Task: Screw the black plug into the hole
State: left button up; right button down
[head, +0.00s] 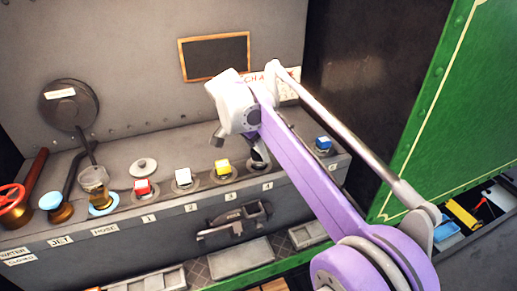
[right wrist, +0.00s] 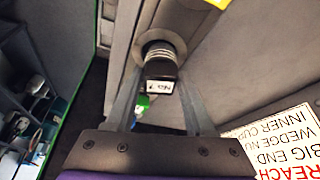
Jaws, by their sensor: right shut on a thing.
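The black plug (right wrist: 160,70) is between the fingers of my right gripper (right wrist: 160,88) in the right wrist view. It has a pale label on its end and silver threads at its far side. Its threaded end is at a round collar (right wrist: 176,40) around the hole, with some thread showing. How deep it sits I cannot tell. In the head view my right gripper (head: 258,153) is over the spot by label 4 and mostly hides the plug. My left gripper is not in view.
Red (head: 143,187), white (head: 183,177), yellow (head: 222,168) and blue (head: 323,143) capped plugs stand along the grey ledge. A red valve wheel (head: 12,198) is at far left. A green panel (head: 450,100) rises at right, with an open tool drawer (head: 480,215) below.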

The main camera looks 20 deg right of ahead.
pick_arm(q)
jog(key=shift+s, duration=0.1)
pick_arm(e)
jog(key=shift+s, duration=0.1)
jog(key=shift+r+m, duration=0.15)
jog(key=shift+m, duration=0.55)
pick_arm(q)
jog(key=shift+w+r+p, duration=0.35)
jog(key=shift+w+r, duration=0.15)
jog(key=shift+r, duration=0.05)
pick_arm(e)
jog(key=shift+w+m+g, duration=0.2)
jog(key=shift+m+g, duration=0.4)
jog(key=shift+m, duration=0.1)
jog(key=shift+s, duration=0.1)
jog(key=shift+c, duration=1.8)
grip_release()
jog(key=shift+s, duration=0.15)
jog(key=o, duration=0.4)
jog(key=shift+c, duration=0.2)
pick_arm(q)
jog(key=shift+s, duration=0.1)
pick_arm(e)
jog(key=shift+r, duration=0.1)
jog(key=shift+r, duration=1)
